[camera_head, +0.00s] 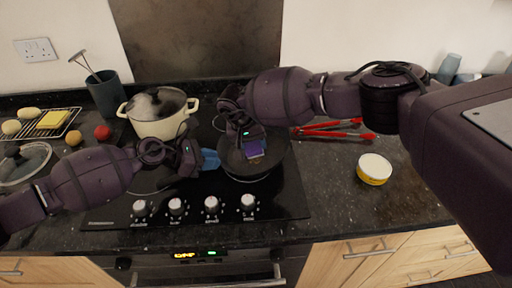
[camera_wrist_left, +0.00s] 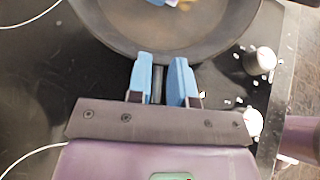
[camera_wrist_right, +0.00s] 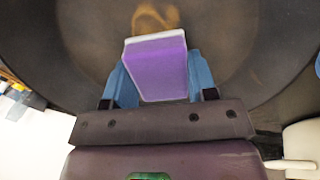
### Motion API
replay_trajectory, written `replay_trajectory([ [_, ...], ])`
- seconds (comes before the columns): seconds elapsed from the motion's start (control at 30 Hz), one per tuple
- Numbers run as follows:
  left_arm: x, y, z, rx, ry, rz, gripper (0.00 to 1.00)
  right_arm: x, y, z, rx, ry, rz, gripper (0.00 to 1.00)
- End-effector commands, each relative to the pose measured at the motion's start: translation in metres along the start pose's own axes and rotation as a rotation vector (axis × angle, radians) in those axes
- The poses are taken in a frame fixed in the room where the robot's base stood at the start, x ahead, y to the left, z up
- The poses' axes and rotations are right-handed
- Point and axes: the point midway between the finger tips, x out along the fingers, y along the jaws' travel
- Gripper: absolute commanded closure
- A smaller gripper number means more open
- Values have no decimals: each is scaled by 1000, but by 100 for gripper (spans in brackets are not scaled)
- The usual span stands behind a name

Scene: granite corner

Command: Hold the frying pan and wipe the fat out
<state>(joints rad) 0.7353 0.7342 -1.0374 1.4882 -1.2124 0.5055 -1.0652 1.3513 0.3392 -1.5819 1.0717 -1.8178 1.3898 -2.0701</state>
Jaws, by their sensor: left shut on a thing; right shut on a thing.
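The dark frying pan (camera_head: 274,160) sits on the hob, and a brownish smear of fat (camera_wrist_right: 155,18) shows on its inner floor in the right wrist view. My left gripper (camera_head: 210,160) is shut at the pan's left side; in the left wrist view its blue fingers (camera_wrist_left: 160,80) flank the pan's handle (camera_wrist_left: 157,85) just below the rim. My right gripper (camera_head: 254,150) is over the pan, shut on a purple sponge (camera_wrist_right: 158,68) with a pale edge. The sponge is down in the pan; whether it touches the floor is hard to tell.
A cream pot (camera_head: 160,112) with a lid stands behind on the hob. Red-handled utensils (camera_head: 330,130) and a yellow-white tub (camera_head: 374,169) lie to the right. A cooling rack (camera_head: 40,122), a glass lid (camera_head: 22,163), small round items and a utensil holder (camera_head: 106,95) are on the left.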

Motion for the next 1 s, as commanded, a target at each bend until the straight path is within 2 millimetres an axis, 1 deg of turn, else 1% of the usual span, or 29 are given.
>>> replay_trajectory([
  [0.03,3,-5,-13,-10,15,-7,93,1,-3,-2,0,0,0,70],
  [0.2,3,-4,-13,-10,15,-7,93,1,-4,-8,0,-1,-1,70],
  [0.37,3,-4,-13,-10,15,-7,93,5,-4,-8,0,-1,0,70],
  [0.47,3,-5,-13,-10,15,-7,93,5,-2,-4,-2,-2,0,70],
  [0.83,3,-4,-13,-11,16,-6,93,5,10,21,-2,-5,2,70],
  [1.0,2,-4,-13,-11,16,-6,93,5,12,26,-1,-5,2,70],
])
